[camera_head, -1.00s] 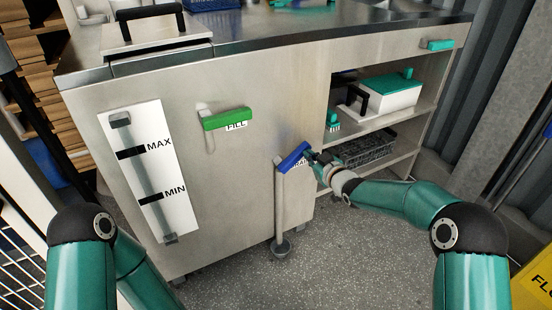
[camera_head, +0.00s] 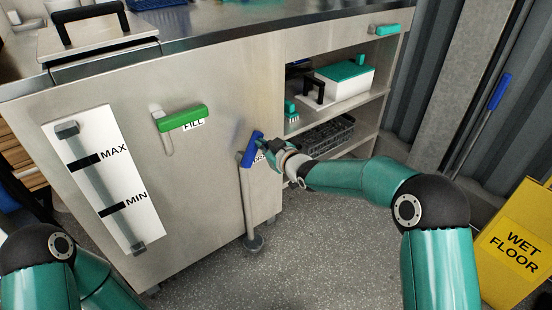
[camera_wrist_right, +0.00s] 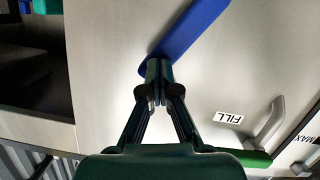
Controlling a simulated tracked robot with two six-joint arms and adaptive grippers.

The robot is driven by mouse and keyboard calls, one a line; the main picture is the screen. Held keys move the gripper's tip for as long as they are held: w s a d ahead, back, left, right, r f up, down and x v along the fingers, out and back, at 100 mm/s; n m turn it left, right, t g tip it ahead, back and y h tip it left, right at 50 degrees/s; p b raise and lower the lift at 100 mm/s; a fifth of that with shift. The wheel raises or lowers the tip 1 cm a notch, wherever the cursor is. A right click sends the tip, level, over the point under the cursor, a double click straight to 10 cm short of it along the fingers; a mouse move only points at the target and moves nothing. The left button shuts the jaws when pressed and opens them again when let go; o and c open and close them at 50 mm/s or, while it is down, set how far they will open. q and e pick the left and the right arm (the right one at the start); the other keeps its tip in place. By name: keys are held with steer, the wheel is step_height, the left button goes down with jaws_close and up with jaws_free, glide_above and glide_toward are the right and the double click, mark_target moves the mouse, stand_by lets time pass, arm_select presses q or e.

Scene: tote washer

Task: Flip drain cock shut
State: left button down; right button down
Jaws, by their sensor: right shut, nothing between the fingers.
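The drain cock has a blue lever handle (camera_head: 252,150) on the lower right of the washer's steel front, above a drain pipe (camera_head: 248,205). The handle slants steeply, its upper end leaning right. A label behind it is mostly hidden. My right gripper (camera_head: 264,148) is shut and empty, at the handle's right side. In the right wrist view, the shut fingertips (camera_wrist_right: 154,75) are at the near end of the blue handle (camera_wrist_right: 188,32); I cannot tell whether they press on it. My left gripper is out of view; only my left arm shows at lower left.
A green fill handle (camera_head: 183,117) and a level gauge (camera_head: 100,180) with MAX and MIN marks are on the front to the left. Open shelves (camera_head: 335,108) hold a white box (camera_head: 342,87) and a dark crate (camera_head: 327,136). A yellow wet floor sign (camera_head: 515,245) stands at right.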

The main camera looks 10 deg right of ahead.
steer(key=p+v, duration=0.1)
steer(key=v, duration=0.9)
steer(key=shift+p, duration=0.4)
steer(key=shift+f, duration=0.1)
steer(key=s+d+f+m+g+h, duration=0.1)
steer(key=s+f+m+g, duration=0.1)
steer(key=s+f, duration=0.35)
steer(key=s+d+f+m+g+h, duration=0.1)
steer(key=s+f+g, duration=0.1)
steer(key=f, duration=0.6)
steer(key=s+d+f+m+g, duration=0.1)
steer(key=s+f+m+g, duration=0.1)
steer(key=s+f, duration=0.35)
steer(key=s+f+m+g, duration=0.2)
steer(key=s+f, duration=0.2)
steer(key=s, duration=0.3)
steer(key=s+f+m+g, duration=0.1)
steer(key=s+f+g, duration=0.1)
steer(key=s+f, duration=0.3)
steer(key=s+d+f+m+g+h, duration=0.1)
steer(key=s+f+m+g, duration=0.1)
steer(key=s, duration=0.8)
step_height(320, 180, down, 3)
steer(key=shift+s+r+m+g, duration=0.15)
steer(key=shift+s+m+g, duration=0.15)
steer(key=shift+g, duration=0.2)
